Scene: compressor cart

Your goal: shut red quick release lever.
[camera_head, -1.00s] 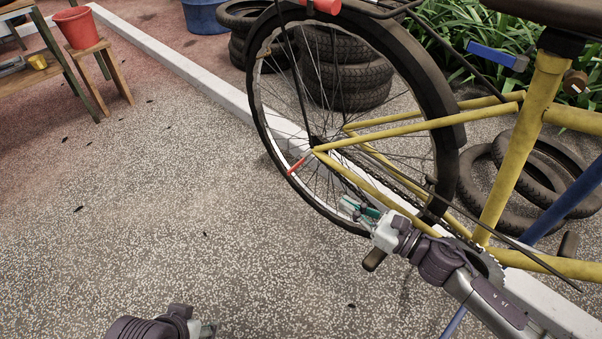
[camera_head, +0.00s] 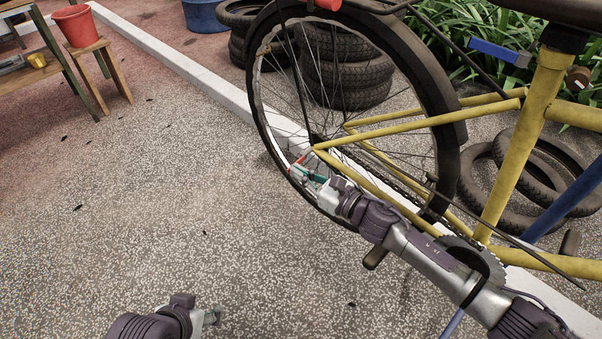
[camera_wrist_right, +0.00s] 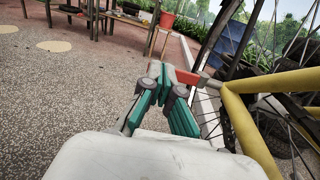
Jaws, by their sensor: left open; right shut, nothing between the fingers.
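The red quick release lever (camera_head: 302,157) is at the rear wheel hub of the yellow bicycle (camera_head: 420,130), mostly hidden by my right gripper. In the right wrist view the red lever (camera_wrist_right: 187,77) sticks out left from the axle end, close beside the fingertips. My right gripper (camera_head: 298,171) is shut with nothing between its fingers; its tips are at the lever, and I cannot tell whether they touch it. It also shows in the right wrist view (camera_wrist_right: 161,72). My left gripper (camera_head: 216,315) is open and empty, low over the ground, far from the bicycle.
The yellow frame tube (camera_wrist_right: 250,135) runs close to the right of my right gripper. Stacked tyres (camera_head: 345,70) stand behind the wheel, and loose tyres (camera_head: 540,170) lie at right. A red bucket (camera_head: 75,26) stands on a stool at far left. The paving at left is clear.

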